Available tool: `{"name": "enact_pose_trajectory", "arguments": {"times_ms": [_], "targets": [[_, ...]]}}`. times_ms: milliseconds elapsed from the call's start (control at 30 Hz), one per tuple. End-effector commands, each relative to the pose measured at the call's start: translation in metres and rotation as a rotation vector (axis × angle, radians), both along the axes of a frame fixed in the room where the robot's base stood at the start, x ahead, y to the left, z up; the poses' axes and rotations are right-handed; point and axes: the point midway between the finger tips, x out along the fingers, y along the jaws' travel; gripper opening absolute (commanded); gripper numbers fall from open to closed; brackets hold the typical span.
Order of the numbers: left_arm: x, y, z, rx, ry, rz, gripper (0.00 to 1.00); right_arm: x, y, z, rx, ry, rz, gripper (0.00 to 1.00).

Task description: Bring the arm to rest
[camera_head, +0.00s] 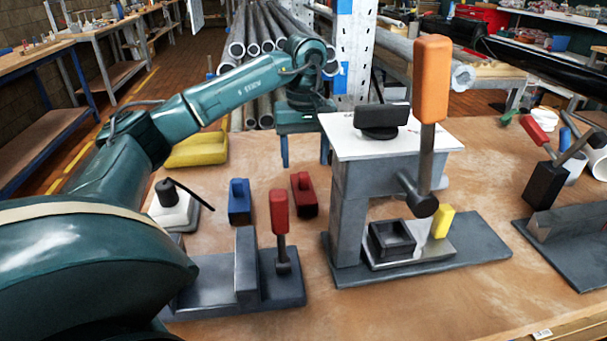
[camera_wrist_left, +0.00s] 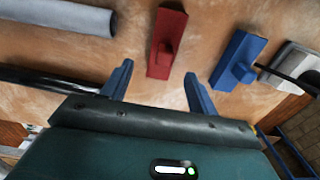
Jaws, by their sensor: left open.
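My left arm comes in from the left in the head view, reaching over the table toward the back. My left gripper (camera_head: 304,152) points down behind the red and blue blocks, left of the press stand. Its two blue fingers are apart and nothing is between them; they also show in the left wrist view (camera_wrist_left: 158,70). The red block (camera_head: 304,195) with a raised grip stands on the table, and shows just beyond the fingers in the wrist view (camera_wrist_left: 166,45). The blue block (camera_head: 239,203) stands to its left. My right gripper is not in view.
The grey press stand (camera_head: 345,215) with an orange-handled lever (camera_head: 431,80) rises close right of the gripper. A red-handled clamp fixture (camera_head: 246,265) stands in front. A yellow object (camera_head: 198,150) lies at the back left. Bare table (camera_head: 460,165) shows right of the stand.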

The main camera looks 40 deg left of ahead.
Motion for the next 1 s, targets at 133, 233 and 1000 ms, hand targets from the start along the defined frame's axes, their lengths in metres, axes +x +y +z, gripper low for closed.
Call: {"name": "enact_pose_trajectory", "arguments": {"times_ms": [133,233,1000], "targets": [[0.001,0.000,0.033,-0.001,-0.003,0.001,0.59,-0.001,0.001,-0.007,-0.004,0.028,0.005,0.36],[0.001,0.000,0.048,0.000,-0.002,0.000,0.59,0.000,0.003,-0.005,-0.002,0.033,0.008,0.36],[0.000,0.000,0.135,0.000,0.000,0.001,0.59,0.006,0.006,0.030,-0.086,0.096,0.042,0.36]]}}
